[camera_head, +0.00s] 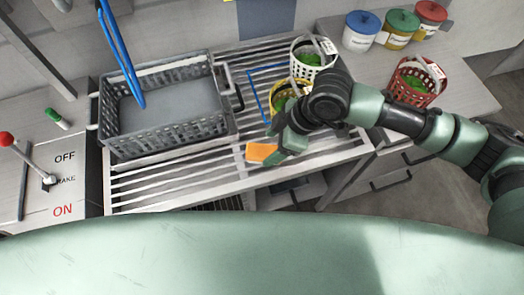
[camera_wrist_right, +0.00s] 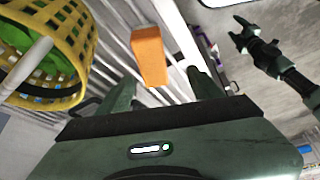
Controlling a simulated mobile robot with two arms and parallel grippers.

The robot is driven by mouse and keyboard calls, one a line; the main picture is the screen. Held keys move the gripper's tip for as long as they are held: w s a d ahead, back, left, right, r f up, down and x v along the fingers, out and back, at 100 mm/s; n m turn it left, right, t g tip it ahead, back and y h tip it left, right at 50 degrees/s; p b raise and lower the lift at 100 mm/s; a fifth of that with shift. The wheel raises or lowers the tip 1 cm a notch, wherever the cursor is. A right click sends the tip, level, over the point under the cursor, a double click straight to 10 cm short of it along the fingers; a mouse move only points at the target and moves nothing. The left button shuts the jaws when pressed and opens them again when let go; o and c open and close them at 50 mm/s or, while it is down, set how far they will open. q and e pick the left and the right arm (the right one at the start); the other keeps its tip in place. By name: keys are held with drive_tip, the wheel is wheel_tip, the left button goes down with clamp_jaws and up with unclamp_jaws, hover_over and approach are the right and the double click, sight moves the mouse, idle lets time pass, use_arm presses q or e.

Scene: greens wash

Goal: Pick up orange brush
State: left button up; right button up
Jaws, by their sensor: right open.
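The orange brush (camera_head: 262,152) lies on the slatted metal rack near its front edge, and its block shows in the right wrist view (camera_wrist_right: 150,55). My right gripper (camera_head: 282,147) is right beside it and covers part of it in the head view. In the right wrist view the gripper (camera_wrist_right: 160,82) is open. The brush appears between and just beyond its fingertips, and I cannot tell whether they touch it. A dark green arm end that looks like my left gripper (camera_wrist_right: 243,32) shows small at the upper right of that view. Its jaws are unclear.
A yellow basket with greens (camera_wrist_right: 70,75) stands close to my right gripper. A white basket (camera_head: 300,48) and a red basket (camera_head: 418,97) also hold greens. A grey crate (camera_head: 168,149) sits left on the rack. Lidded tubs (camera_head: 361,40) stand at the back.

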sight(268, 151)
drive_tip(key=shift+w+d, duration=0.25)
drive_tip(key=shift+d, duration=0.2)
drive_tip(key=shift+f, duration=0.15)
drive_tip(key=x, duration=0.3)
drive_tip(key=p+x, duration=0.1)
drive_tip(key=x, duration=0.2)
drive_tip(key=shift+w+d+f+p, duration=0.15)
drive_tip(key=shift+w+f+p, duration=0.05)
drive_tip(key=shift+f+p, duration=0.1)
drive_tip(key=shift+f, duration=0.45)
clamp_jaws()
